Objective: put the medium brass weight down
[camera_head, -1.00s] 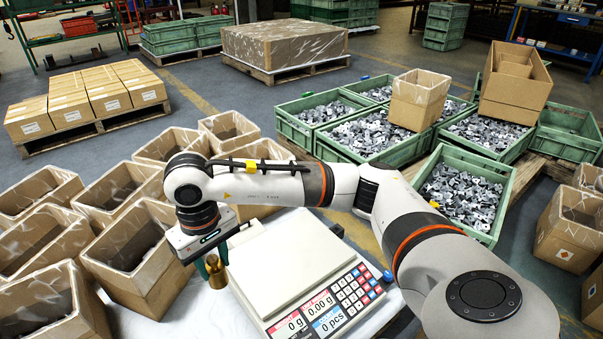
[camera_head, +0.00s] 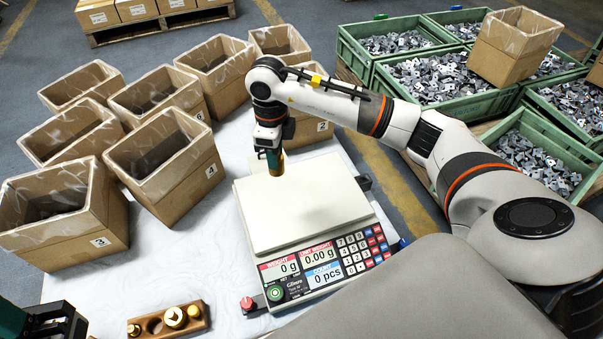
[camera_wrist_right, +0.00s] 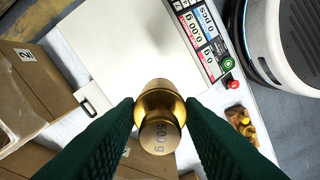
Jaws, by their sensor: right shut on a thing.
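My right gripper (camera_head: 272,160) is shut on the brass weight (camera_head: 276,168) and holds it over the far left part of the scale's pale plate (camera_head: 315,210). The right wrist view shows the golden weight (camera_wrist_right: 160,120) between two green fingers, with a number and "g" on its end. Whether it touches the plate is hard to tell. The scale's displays (camera_head: 305,262) read zero. A wooden weight block (camera_head: 190,328) with brass weights and an empty hole lies at the front left. My left gripper (camera_head: 62,322) is partly in view at the bottom left; its jaws are unclear.
Several lined cardboard boxes (camera_head: 168,165) stand left of and behind the scale. One numbered box (camera_head: 307,128) is close behind the right gripper. Green crates of metal parts (camera_head: 430,75) are at the back right. White table surface is clear between boxes and block.

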